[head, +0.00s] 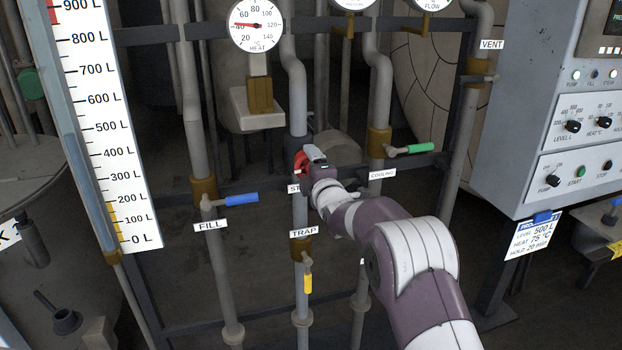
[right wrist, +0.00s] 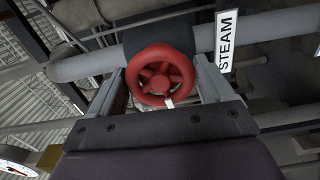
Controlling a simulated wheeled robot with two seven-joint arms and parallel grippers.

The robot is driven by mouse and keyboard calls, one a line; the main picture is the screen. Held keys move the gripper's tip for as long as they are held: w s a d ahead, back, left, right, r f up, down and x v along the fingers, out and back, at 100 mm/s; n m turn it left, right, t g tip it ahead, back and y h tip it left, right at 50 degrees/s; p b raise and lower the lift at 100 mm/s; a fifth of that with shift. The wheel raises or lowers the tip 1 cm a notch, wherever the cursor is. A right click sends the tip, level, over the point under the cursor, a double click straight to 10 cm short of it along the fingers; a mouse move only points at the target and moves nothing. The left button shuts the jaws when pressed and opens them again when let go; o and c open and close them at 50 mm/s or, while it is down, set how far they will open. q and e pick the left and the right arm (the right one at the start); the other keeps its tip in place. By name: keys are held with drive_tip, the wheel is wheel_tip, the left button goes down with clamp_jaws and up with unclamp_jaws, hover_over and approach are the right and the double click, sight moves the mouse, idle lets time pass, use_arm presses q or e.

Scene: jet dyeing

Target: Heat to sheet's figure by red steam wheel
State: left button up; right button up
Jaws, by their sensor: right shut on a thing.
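The red steam wheel (head: 300,163) sits on the steam pipe, partly hidden by my right gripper (head: 315,158). In the right wrist view the wheel (right wrist: 158,73) lies between the two fingers, beside the STEAM label (right wrist: 226,48). My right gripper is shut on the wheel. The round HEAT gauge (head: 257,25) stands above it, its red needle pointing left at about 40 °C. The sheet (head: 533,235) on the control cabinet reads level 500 L, heat 75 °C and a hold time. My left gripper is not in view.
A blue FILL lever (head: 243,198), a green COOLING lever (head: 420,148) and a yellow TRAP lever (head: 308,284) are on nearby pipes. A litre scale (head: 105,120) stands at left. The control cabinet (head: 520,130) is at right. Dark frame bars cross between the pipes.

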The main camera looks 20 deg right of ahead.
drive_tip(key=shift+f+n+b, duration=0.15)
drive_tip(key=shift+n+b, duration=0.2)
drive_tip(key=shift+n, duration=0.05)
idle(0.4)
drive_tip(key=o, duration=0.9)
drive_tip(key=shift+o, duration=0.2)
drive_tip(key=shift+s, duration=0.15)
drive_tip(key=s+b, duration=0.1)
drive_tip(key=s, duration=1.1)
drive_tip(key=shift+s+d, duration=0.25)
drive_tip(key=shift+d, duration=0.05)
